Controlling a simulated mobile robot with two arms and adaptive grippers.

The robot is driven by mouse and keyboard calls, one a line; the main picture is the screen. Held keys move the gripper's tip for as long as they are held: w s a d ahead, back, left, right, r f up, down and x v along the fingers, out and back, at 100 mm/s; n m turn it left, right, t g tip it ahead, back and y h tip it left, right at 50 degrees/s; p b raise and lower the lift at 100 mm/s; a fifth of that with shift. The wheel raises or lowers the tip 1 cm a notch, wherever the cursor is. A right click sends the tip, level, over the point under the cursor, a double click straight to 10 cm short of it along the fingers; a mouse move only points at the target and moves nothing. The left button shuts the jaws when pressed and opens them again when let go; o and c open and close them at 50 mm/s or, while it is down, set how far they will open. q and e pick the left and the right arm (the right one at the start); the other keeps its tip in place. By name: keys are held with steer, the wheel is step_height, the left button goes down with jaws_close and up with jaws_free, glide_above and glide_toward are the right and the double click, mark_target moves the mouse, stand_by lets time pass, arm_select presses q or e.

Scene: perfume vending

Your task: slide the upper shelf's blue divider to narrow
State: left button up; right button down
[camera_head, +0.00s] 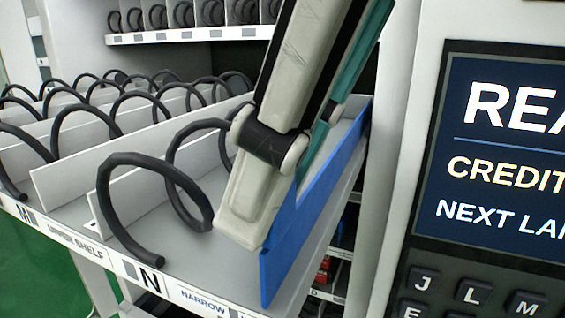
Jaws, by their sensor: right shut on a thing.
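The upper shelf (85,228) runs across the left and middle of the head view, with its front edge labelled "UPPER SHELF", "N" and "NARROW". The blue divider (300,232) stands upright near the shelf's right end, running from front to back. My right gripper (262,225) comes down from the top and is shut on the blue divider. Its near finger lies on the divider's left side; the other fingertip is hidden. The NARROW label (202,301) is on the front edge, left of the divider's front end. My left gripper is not in view.
A black coil (125,215) stands in the lane just left of the gripper. Grey dividers and several more coils fill the shelf farther left. Another shelf (185,36) is above at the back. A keypad and screen panel (510,160) stand close on the right.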

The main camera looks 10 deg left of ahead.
steer(key=a, duration=0.2)
steer(key=w+a, duration=0.1)
steer(key=a, duration=0.1)
steer(key=shift+a, duration=0.2)
steer(key=shift+d, duration=0.2)
steer(key=c, duration=1.7)
jaws_free()
steer(key=shift+w+a, duration=0.1)
steer(key=shift+a, duration=0.15)
steer(key=shift+d, duration=0.15)
steer(key=v, duration=1.2)
steer(key=shift+a, duration=0.25)
